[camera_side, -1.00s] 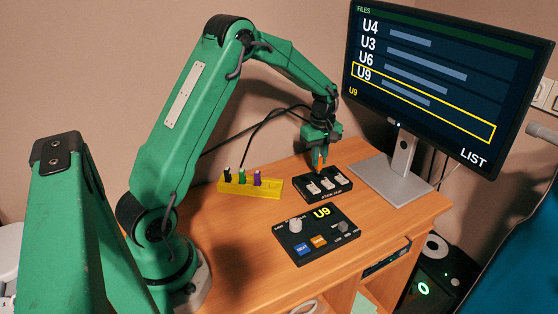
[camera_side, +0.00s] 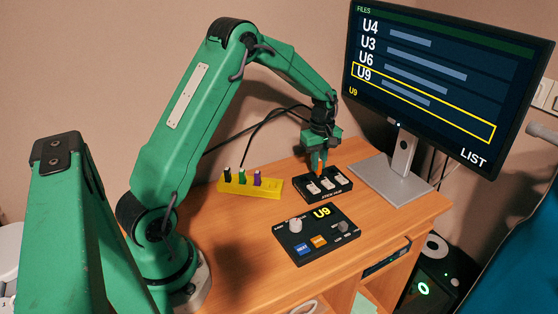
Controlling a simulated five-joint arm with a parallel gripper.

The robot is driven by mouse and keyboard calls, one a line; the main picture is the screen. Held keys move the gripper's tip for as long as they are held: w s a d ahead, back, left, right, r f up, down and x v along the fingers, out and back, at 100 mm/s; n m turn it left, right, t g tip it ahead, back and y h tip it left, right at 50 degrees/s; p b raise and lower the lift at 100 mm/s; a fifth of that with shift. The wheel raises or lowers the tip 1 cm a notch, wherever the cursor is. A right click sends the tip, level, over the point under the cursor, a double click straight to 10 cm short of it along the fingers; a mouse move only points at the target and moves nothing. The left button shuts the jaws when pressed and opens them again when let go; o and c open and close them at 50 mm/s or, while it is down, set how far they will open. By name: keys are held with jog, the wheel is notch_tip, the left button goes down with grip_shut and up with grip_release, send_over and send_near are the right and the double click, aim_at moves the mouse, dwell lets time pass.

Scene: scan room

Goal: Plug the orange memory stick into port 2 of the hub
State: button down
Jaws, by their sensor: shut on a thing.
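The hub (camera_side: 334,194) is a black box with several pale ports or switches on top, standing on the wooden desk in front of the monitor. My gripper (camera_side: 318,168) points down over the hub's back left part. It is shut on the orange memory stick (camera_side: 318,173), of which only a small orange bit shows between the fingers. The stick is upright, at or just above the hub's top. I cannot tell whether it touches a port, and the port numbers are too small to read.
A yellow rack (camera_side: 232,187) holds black, green and purple sticks to the left. A black control box (camera_side: 293,241) showing "U9" sits in front. The monitor (camera_side: 440,75) stands behind right, on its grey base (camera_side: 372,180). The desk (camera_side: 225,235) is clear at front left.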

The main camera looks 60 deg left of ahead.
jog(key=shift+f, duration=0.5)
dwell(0.6)
jog(key=c, duration=1.2)
grip_release()
jog(key=shift+r, duration=0.15)
jog(key=shift+r, duration=3.35)
